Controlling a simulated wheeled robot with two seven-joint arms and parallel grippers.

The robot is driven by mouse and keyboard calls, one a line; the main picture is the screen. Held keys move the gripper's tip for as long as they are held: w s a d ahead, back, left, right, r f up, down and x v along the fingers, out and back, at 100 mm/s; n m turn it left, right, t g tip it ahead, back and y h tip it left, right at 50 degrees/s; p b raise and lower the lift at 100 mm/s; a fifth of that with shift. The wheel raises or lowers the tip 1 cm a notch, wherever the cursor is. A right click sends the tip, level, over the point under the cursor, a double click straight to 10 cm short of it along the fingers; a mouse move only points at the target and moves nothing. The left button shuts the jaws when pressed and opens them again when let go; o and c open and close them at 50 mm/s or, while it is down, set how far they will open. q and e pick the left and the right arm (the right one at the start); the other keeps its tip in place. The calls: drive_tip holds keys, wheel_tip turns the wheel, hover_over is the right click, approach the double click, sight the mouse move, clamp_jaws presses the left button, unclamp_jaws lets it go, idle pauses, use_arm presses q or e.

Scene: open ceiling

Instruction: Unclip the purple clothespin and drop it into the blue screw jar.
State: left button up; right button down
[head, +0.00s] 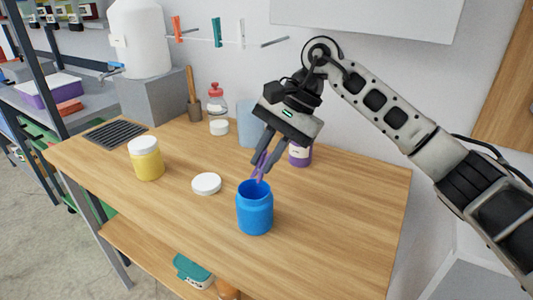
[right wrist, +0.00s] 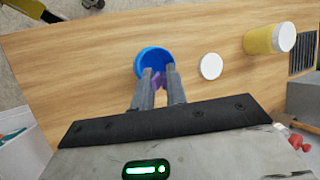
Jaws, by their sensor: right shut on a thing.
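The purple clothespin (head: 261,166) is held between the fingers of my right gripper (head: 261,163). It is tilted, and its lower end is at the mouth of the blue screw jar (head: 254,212). The jar stands upright and open on the table. In the right wrist view the clothespin (right wrist: 157,80) shows between the fingertips (right wrist: 157,72), in front of the blue jar (right wrist: 147,57). I cannot tell whether the clothespin's lower end is inside the rim or just above it. My left gripper is not in view.
A white lid (head: 206,184) lies on the wooden table (head: 320,215) left of the jar. A yellow jar with a white lid (head: 146,158) stands further left. A purple-labelled container (head: 300,153) stands behind. The line (head: 262,44) holds red, teal and white clothespins. The table's right part is clear.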

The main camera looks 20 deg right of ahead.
drive_tip(key=shift+f+b, duration=1.4)
drive_tip(key=shift+f, duration=0.25)
drive_tip(key=c, duration=1.3)
unclamp_jaws()
drive_tip(key=shift+c, duration=0.2)
drive_tip(key=v, duration=1.6)
